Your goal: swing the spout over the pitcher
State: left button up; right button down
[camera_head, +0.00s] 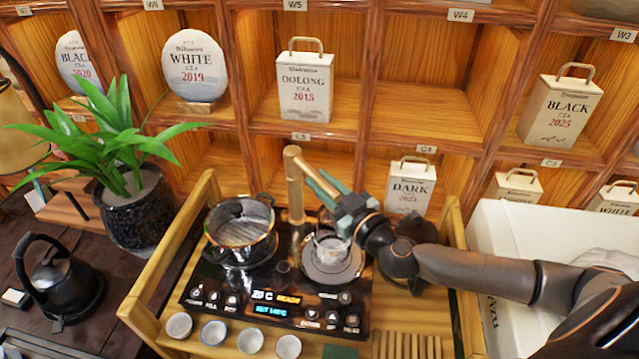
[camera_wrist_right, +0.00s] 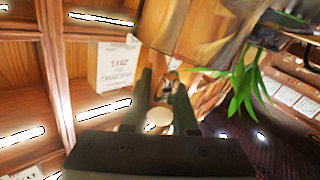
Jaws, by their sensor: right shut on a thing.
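The bamboo spout (camera_head: 316,172) reaches from the top of an upright bamboo post (camera_head: 295,200) toward the lower right. My right gripper (camera_head: 322,186) is shut on the spout, its green fingers lying along it. The spout's outer end is hidden behind the gripper. The glass pitcher (camera_head: 331,246) stands on a round plate on the black tea stove, below my gripper. Whether the spout's tip is right above its mouth cannot be told. In the right wrist view, my fingers (camera_wrist_right: 164,80) point up beside a large blurred bamboo piece (camera_wrist_right: 190,30). My left gripper is not in view.
A dark pot (camera_head: 240,240) stands left of the post on the stove (camera_head: 245,296). Small cups (camera_head: 213,333) line the front edge. A black kettle (camera_head: 66,280) and a potted plant (camera_head: 135,205) are at the left. Shelves with tea boxes (camera_head: 305,85) rise close behind.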

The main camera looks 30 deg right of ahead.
dwell(0.3)
jog(key=c, duration=0.7)
grip_release()
jog(key=shift+s, duration=0.1)
jog(key=s+d, duration=0.1)
jog(key=s, duration=1.1)
jog(key=shift+d, duration=0.3)
jog(key=shift+s, duration=0.1)
